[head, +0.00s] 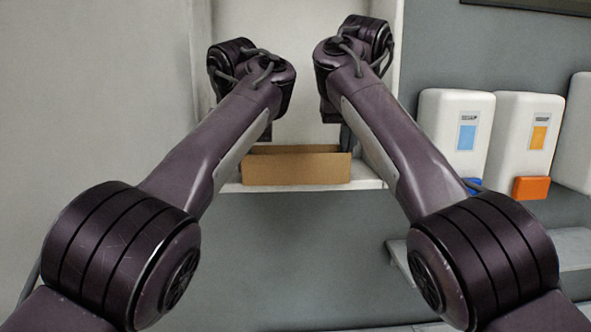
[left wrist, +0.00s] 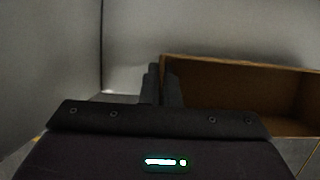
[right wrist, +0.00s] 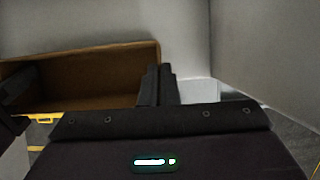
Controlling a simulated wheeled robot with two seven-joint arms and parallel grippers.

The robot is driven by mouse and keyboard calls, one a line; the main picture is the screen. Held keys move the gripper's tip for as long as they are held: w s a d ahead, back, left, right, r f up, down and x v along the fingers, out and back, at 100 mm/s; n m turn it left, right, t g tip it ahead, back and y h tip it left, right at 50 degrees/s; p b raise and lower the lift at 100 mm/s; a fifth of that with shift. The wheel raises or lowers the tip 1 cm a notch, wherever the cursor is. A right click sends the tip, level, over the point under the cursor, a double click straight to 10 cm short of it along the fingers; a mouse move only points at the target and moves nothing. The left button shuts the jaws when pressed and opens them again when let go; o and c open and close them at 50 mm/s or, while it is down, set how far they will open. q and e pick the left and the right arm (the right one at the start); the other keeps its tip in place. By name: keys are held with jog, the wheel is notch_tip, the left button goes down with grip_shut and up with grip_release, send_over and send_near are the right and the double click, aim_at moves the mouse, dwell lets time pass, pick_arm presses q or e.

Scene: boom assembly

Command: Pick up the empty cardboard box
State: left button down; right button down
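The empty, open-topped cardboard box (head: 297,168) is at the white shelf in the head view. Its inside shows in the left wrist view (left wrist: 240,98) and the right wrist view (right wrist: 95,82). My left gripper (left wrist: 162,88) is at the box's left end, its fingers close together with the end wall between them. My right gripper (right wrist: 158,85) is at the right end in the same way. Both look shut on the walls. In the head view my arms hide most of both grippers. I cannot tell whether the box touches the shelf.
The box is in a white alcove with a shelf (head: 374,183) and side walls near both grippers. White dispensers, one with a blue part (head: 456,135) and one with an orange part (head: 527,135), hang on the grey wall at right. A lower shelf (head: 570,248) stands below them.

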pick_arm(q)
jog(key=shift+r, duration=0.1)
pick_arm(e)
jog(key=shift+r, duration=0.1)
